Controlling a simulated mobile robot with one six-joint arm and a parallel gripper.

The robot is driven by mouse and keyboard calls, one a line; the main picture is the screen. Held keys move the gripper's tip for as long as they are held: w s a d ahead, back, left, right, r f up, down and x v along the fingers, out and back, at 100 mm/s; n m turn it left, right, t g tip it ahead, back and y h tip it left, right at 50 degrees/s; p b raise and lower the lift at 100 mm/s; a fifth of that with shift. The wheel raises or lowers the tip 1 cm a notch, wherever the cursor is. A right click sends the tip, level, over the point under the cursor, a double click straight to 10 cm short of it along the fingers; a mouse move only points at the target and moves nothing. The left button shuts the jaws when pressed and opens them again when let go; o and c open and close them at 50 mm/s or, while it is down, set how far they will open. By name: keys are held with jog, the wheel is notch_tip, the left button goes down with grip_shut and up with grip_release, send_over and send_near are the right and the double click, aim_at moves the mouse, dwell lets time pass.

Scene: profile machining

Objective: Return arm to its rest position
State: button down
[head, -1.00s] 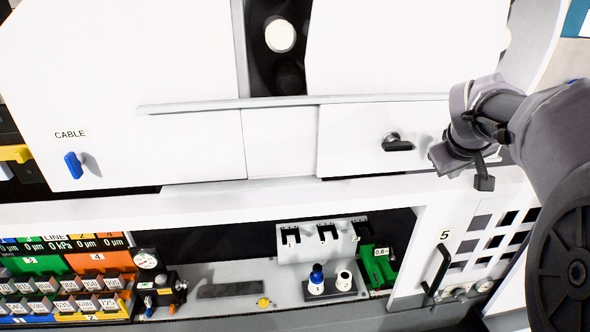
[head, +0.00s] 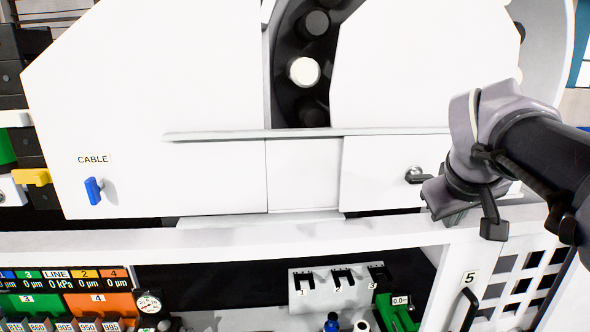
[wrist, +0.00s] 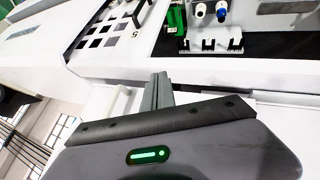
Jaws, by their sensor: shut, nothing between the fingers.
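My arm reaches in from the right in the head view, in front of the white machine. Its wrist hides most of the gripper there. In the wrist view my gripper (wrist: 162,88) shows beyond the dark housing with a green light. Its fingers are together with nothing between them. It is apart from the white panel and the shelf behind it.
Below are a slotted rack (head: 315,283), a green gauge (head: 396,312), a dial (head: 149,303) and labelled bins (head: 60,304). The grid door (head: 510,290) stands below my arm.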

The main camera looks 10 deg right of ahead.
jog(key=s+a+f+m+y+b, duration=0.1)
jog(key=s+a+f+b, duration=0.5)
jog(key=f, duration=1.1)
jog(key=s+a+f+m+y+b, duration=0.2)
jog(key=s+a+f+b, duration=0.4)
jog(key=f+b, duration=0.9)
jog(key=s+a+f+m+y+b, duration=0.1)
jog(key=s+a+f+y+b, duration=0.2)
jog(key=f, duration=1.6)
jog(key=s+a+b, duration=0.3)
jog(key=a+b, duration=0.3)
jog(key=b, duration=0.1)
jog(key=shift+a+f+m+g+b, duration=0.15)
jog(key=shift+a+m+g+b, duration=0.15)
jog(key=shift+m+b, duration=0.1)
